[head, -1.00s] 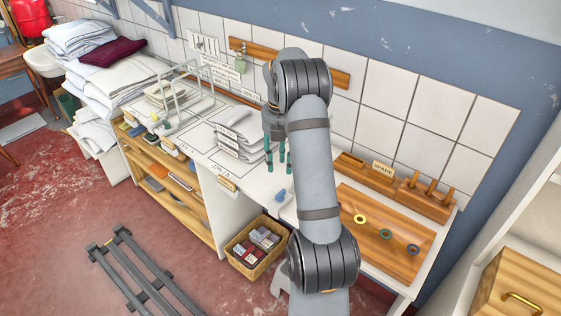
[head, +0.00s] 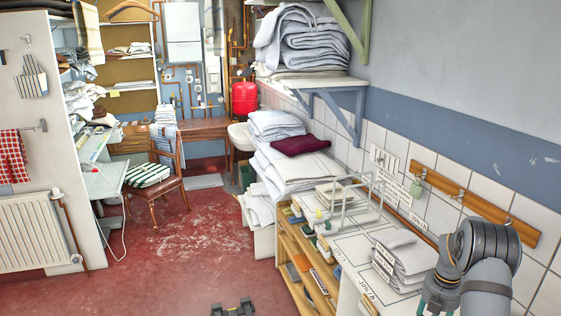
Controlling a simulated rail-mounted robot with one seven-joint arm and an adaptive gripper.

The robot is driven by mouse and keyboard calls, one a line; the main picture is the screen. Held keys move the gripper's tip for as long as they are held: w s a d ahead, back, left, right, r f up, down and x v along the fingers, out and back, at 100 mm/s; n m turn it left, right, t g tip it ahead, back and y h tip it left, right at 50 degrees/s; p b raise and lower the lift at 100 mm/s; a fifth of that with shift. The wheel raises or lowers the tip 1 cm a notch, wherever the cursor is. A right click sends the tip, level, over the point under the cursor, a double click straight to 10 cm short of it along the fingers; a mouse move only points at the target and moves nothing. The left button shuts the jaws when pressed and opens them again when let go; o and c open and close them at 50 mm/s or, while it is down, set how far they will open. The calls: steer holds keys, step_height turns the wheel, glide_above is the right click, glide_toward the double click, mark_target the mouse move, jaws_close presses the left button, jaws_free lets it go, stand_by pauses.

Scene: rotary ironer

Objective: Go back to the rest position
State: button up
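My gripper (head: 436,303) shows at the lower right of the head view, hanging downward below my grey wrist. Its teal fingers are small and partly cut off by the bottom edge of the frame. I cannot tell whether they are open or shut, and I see nothing held in them. The gripper appears just right of and in front of the stack of folded white cloths (head: 401,258) on the worktop. Much of my arm is outside the frame.
A wire rack (head: 350,195) stands on the worktop (head: 352,250) behind the folded stack. A wooden hook rail (head: 480,205) runs along the tiled wall. The red floor (head: 190,250) between is mostly clear.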

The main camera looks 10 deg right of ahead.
step_height(320, 180, down, 3)
steer(key=shift+f, duration=0.1)
steer(key=shift+r, duration=0.2)
